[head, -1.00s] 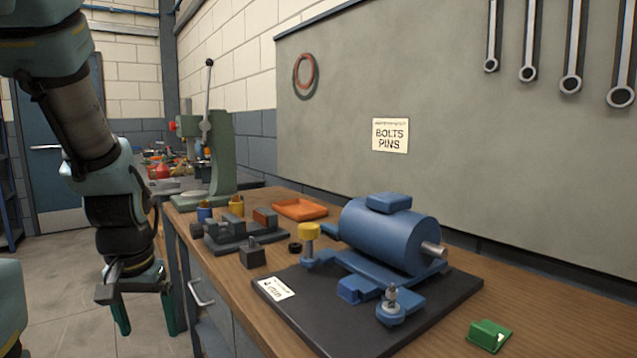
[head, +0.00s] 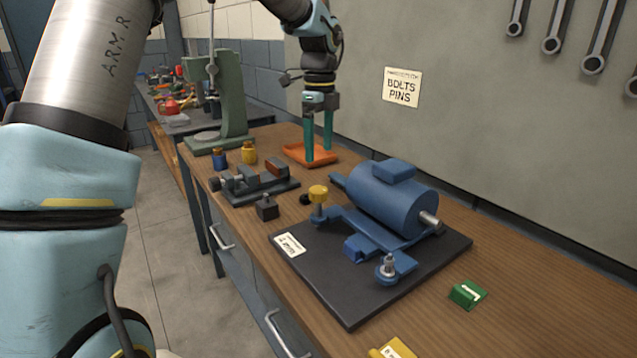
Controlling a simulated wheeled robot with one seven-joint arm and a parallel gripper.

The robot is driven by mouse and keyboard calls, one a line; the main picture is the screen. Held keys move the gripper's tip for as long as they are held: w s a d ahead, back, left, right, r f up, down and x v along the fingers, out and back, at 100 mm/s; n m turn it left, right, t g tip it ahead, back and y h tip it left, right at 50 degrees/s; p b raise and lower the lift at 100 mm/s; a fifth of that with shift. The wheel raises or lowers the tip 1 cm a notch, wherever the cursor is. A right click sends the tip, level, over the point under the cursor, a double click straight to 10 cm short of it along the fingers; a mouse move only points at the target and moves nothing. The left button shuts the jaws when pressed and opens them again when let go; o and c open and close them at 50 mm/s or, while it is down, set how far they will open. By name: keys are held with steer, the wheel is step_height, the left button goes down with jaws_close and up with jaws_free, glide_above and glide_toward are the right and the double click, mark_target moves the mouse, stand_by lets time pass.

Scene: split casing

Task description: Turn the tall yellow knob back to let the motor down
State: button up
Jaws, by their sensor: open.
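The tall yellow knob (head: 318,194) stands upright on a post at the left corner of the blue motor's base. The blue motor (head: 382,194) sits on its base on a black board (head: 350,304), with its shaft pointing right. A second, shorter metal post (head: 387,266) stands at the base's front corner. My gripper (head: 319,157) is open and empty, its two green fingers pointing down. In the picture it is above the yellow knob, over or near the orange tray; its exact height and depth are hard to tell.
An orange tray (head: 296,152), a dark vise (head: 250,184) and a small dark block (head: 266,208) lie left of the motor. A green press (head: 232,105) stands behind. A green block (head: 467,293) lies front right. The bench front has free room.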

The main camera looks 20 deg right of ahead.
mark_target(319, 189)
step_height(319, 189, down, 10)
steer(key=p, duration=0.2)
steer(key=shift+f+p, duration=0.25)
steer(key=shift+p, duration=0.15)
steer(key=c, duration=1.4)
